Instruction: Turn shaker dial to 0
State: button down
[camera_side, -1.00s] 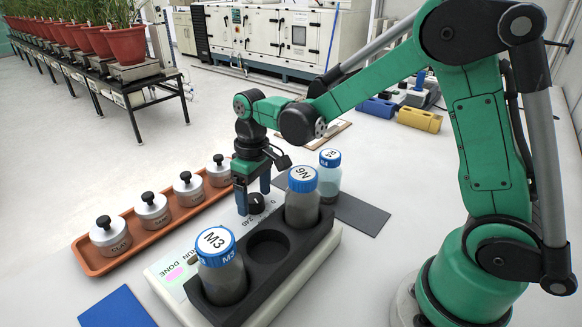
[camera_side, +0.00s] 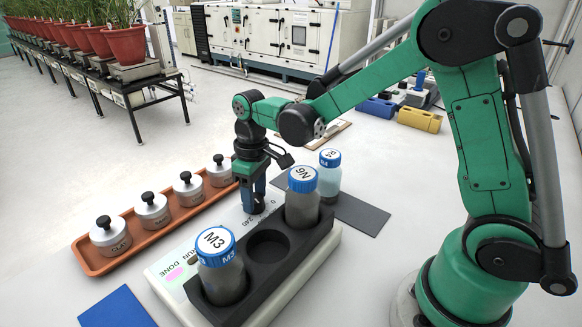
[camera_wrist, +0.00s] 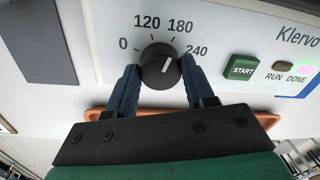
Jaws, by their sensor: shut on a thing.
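The shaker (camera_side: 180,262) is a pale box with a black rack on top.
Bottles M3 (camera_side: 221,270) and N6 (camera_side: 302,200) stand in the rack, with an empty hole between them. Another blue-capped bottle (camera_side: 329,178) stands on a dark mat behind. Lidded pots fill an orange tray (camera_side: 95,263) at left. A green START button (camera_wrist: 240,68) sits beside the scale.

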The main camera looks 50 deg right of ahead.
jog(key=n, duration=0.8)
jog(key=shift+a+n, duration=0.1)
jog(key=shift+n, duration=0.3)
jog(key=n, duration=0.4)
jog(key=shift+w+h, duration=0.1)
jog(key=shift+h, duration=0.2)
jog(key=shift+n, duration=1.8)
jog(key=shift+c, duration=1.6)
grip_release()
